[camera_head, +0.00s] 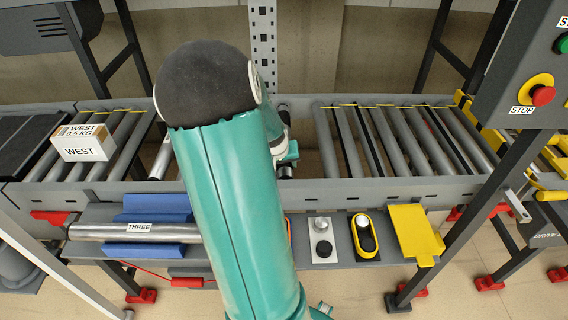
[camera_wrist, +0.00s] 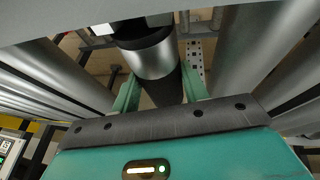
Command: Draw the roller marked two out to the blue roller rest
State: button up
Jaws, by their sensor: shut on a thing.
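My gripper (camera_wrist: 160,92) is shut on a metal roller (camera_wrist: 152,60) in the wrist view, a finger on either side of its silver, dark-banded body. No number can be read on it. In the head view my arm hides the held roller and most of my gripper; only a teal part of the gripper shows at the conveyor gap. The blue roller rest (camera_head: 158,201) is at lower left on a grey shelf. A roller marked THREE (camera_head: 110,231) lies across its blue blocks, its right end behind my arm.
Conveyor rollers (camera_head: 395,140) fill the right section. A WEST carton (camera_head: 83,143) stands on the left rollers. The front rail (camera_head: 400,188) runs between conveyor and shelf. A yellow-black device (camera_head: 364,236) and a yellow tray (camera_head: 415,232) occupy the shelf's right. A control box (camera_head: 520,70) overhangs at right.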

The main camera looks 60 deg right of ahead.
jog(key=shift+c, duration=0.7)
jog(key=shift+r, duration=2.2)
jog(key=shift+d+r, duration=0.1)
jog(key=shift+r, duration=0.05)
jog(key=shift+r, duration=1.95)
